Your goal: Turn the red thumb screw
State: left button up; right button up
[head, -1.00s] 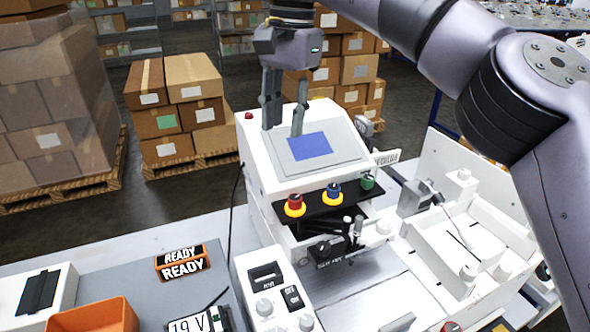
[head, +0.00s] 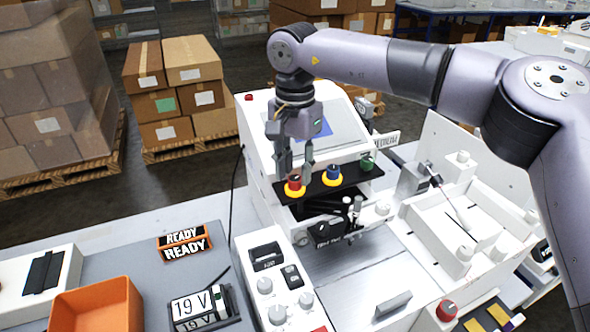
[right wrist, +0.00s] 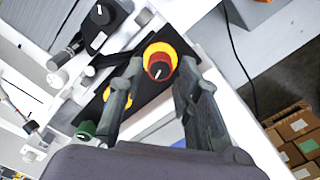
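A red knob-like screw (head: 294,182) with a white mark on top sits in a yellow ring at the left end of a black panel (head: 318,196). In the right wrist view the red screw (right wrist: 158,67) shows between the two fingertips. My right gripper (head: 296,170) points down over it, fingers apart on either side; the right wrist view shows the open fingers (right wrist: 159,75) too. I cannot tell whether either finger touches the screw. My left gripper is not in view.
A blue knob (head: 333,173) and a green knob (head: 367,162) stand to the right on the same panel. Another red knob (head: 447,309) is at the lower right. A white control box (head: 268,283) and an orange bin (head: 97,306) are in front.

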jog(key=shift+f, duration=0.75)
jog(key=shift+c, duration=0.3)
grip_shut()
